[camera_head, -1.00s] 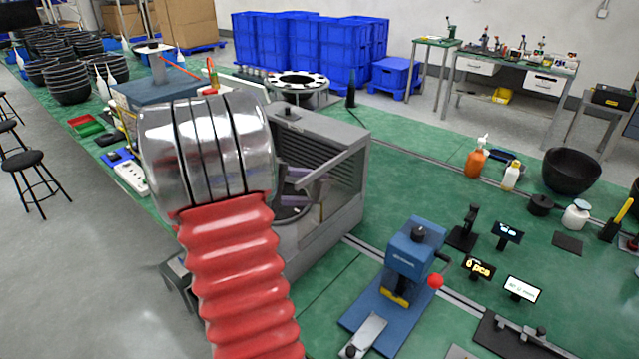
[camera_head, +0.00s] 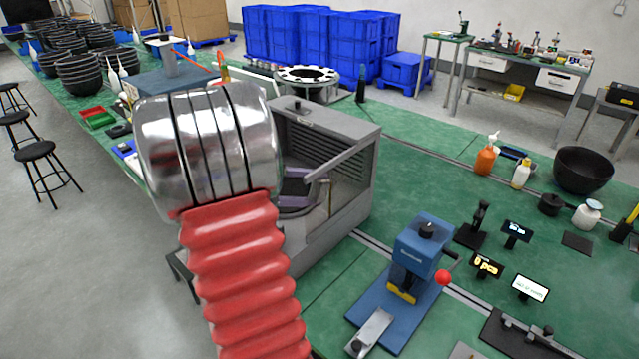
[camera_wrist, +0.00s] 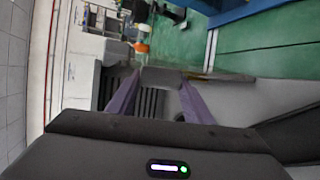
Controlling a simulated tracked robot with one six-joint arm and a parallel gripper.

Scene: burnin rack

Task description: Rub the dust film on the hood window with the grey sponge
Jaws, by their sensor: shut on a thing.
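My gripper (camera_wrist: 160,85) shows in the wrist view as two purple fingers, shut on a grey thing (camera_wrist: 163,75) at their tips, which I take for the grey sponge. Its outline is hard to make out. In the head view the purple fingers (camera_head: 296,188) show at the open front of the grey hood (camera_head: 345,205), just right of my red arm sleeve. The hood has a slatted wall and a slanted grey bar at its front. My arm hides its left part. I cannot make out the window's dust film or whether the sponge touches the window.
A blue press (camera_head: 418,255) with a red-knobbed lever stands right of the hood. Small displays (camera_head: 530,288), bottles (camera_head: 487,158) and a black bowl (camera_head: 583,170) are farther right on the green bench. Blue crates (camera_head: 320,40) stand behind. The bench between hood and bottles is clear.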

